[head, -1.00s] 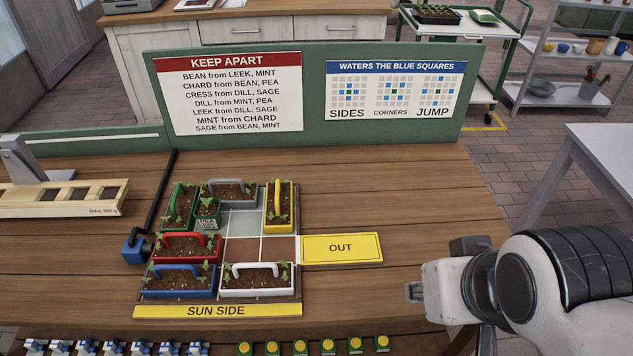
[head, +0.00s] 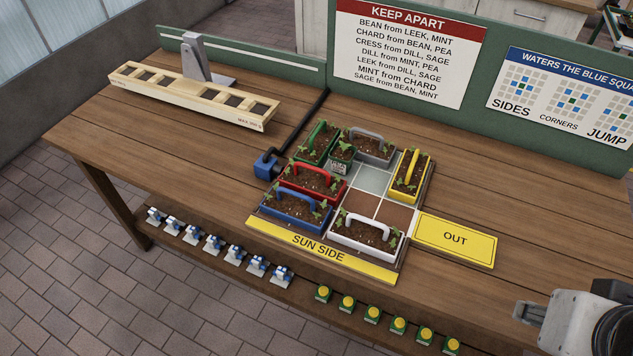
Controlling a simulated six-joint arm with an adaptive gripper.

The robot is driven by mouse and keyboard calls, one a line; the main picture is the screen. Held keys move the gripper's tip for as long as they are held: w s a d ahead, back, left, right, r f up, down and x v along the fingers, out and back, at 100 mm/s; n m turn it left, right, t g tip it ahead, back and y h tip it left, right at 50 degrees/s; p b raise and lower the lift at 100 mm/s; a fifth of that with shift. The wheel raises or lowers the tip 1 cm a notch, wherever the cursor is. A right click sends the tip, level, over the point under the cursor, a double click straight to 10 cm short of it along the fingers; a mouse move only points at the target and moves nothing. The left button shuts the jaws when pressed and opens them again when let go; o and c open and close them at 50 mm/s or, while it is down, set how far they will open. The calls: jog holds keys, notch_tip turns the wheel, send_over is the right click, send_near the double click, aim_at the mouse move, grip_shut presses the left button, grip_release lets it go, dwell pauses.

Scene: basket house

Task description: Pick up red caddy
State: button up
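The red caddy (head: 311,184) is a red planter box with a raised handle, soil and small green plants. In the head view it sits upright on the left side of the gridded tray (head: 364,204). A blue caddy (head: 294,207) is in front of it and a green caddy (head: 317,143) behind it. My gripper (head: 525,312) is at the lower right edge, well apart from the red caddy and right of the tray. Only part of it shows, and I cannot tell whether its fingers are open.
Grey (head: 372,145), yellow (head: 408,174) and white (head: 365,233) caddies share the tray. A yellow OUT plate (head: 455,239) lies right of it, and a blue block (head: 266,165) left. A wooden rack (head: 190,95) stands farther left. A green board (head: 470,121) with signs closes the back.

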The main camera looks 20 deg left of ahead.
aim_at(314, 170)
jog(key=shift+o, duration=0.7)
jog(key=shift+a, duration=0.15)
jog(key=w+a+f+n+g+y, duration=0.1)
jog(key=w+a+f+n, duration=0.3)
jog(key=a, duration=0.8)
jog(key=w+a+f+n+g+y, duration=0.1)
jog(key=w+a+f+n+g, duration=0.1)
jog(key=w+a+f+n, duration=0.3)
jog(key=w+a+f+n+g+y, duration=0.1)
jog(key=w+a+f+n, duration=0.3)
jog(key=a, duration=1.7)
jog(key=shift+w+f+g, duration=0.15)
jog(key=shift+w+f, duration=0.7)
jog(key=shift+w, duration=0.75)
jog(key=shift+w+f+g, duration=0.1)
jog(key=shift+w+f, duration=0.7)
jog(key=shift+w, duration=0.85)
jog(key=shift+w+f+g, duration=0.15)
jog(key=shift+w+f, duration=0.7)
jog(key=shift+w, duration=0.75)
jog(key=w+a+r+n+t+y, duration=0.1)
jog(key=w+a+r+n, duration=0.1)
jog(key=w+a+n, duration=0.3)
jog(key=shift+w+a+r+y, duration=0.3)
jog(key=shift+a, duration=0.2)
jog(key=shift+x, duration=1.3)
